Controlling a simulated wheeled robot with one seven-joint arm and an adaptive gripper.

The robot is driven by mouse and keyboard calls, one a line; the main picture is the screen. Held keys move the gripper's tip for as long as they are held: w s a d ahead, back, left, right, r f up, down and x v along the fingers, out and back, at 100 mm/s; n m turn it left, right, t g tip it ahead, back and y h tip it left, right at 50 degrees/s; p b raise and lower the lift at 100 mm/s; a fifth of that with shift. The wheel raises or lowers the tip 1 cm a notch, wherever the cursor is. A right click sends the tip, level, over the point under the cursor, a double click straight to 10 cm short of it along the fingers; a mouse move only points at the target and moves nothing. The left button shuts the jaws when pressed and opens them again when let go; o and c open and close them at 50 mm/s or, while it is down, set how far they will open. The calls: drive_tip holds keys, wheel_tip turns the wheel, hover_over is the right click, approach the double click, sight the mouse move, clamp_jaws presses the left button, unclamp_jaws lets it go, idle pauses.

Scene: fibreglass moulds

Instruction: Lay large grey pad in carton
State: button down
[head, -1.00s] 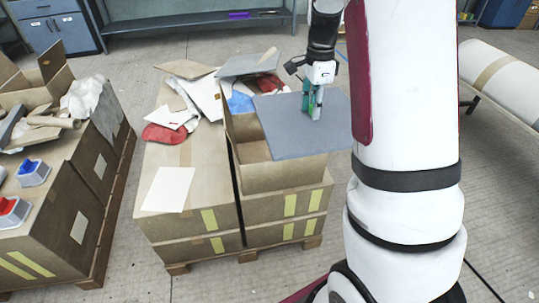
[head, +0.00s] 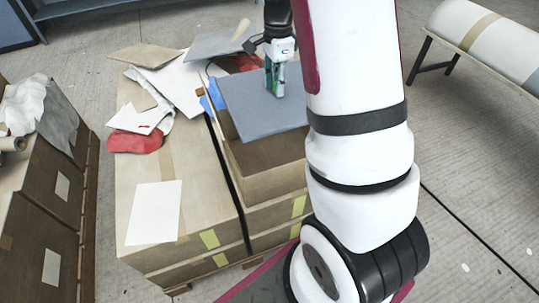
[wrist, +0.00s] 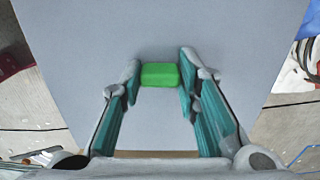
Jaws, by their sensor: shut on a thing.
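I cannot tell how far above the rim the pad is. My gripper (head: 275,86) points down at the pad's top. In the wrist view, its fingertips are shut on a green block (wrist: 160,75) on the face of the pad, and the pad (wrist: 160,30) fills most of the picture.
Left of the carton, a closed box top carries a white sheet (head: 154,212), a red bag (head: 134,141) and loose boards (head: 146,55). More boxes (head: 40,205) stand at the far left. A white roll on a bench (head: 485,35) is at the right. My arm hides the carton's right side.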

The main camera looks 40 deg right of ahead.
wheel_tip(320, 180, down, 28)
drive_tip(key=b, duration=0.6)
drive_tip(key=shift+f, duration=0.1)
drive_tip(key=c, duration=1.2)
unclamp_jaws()
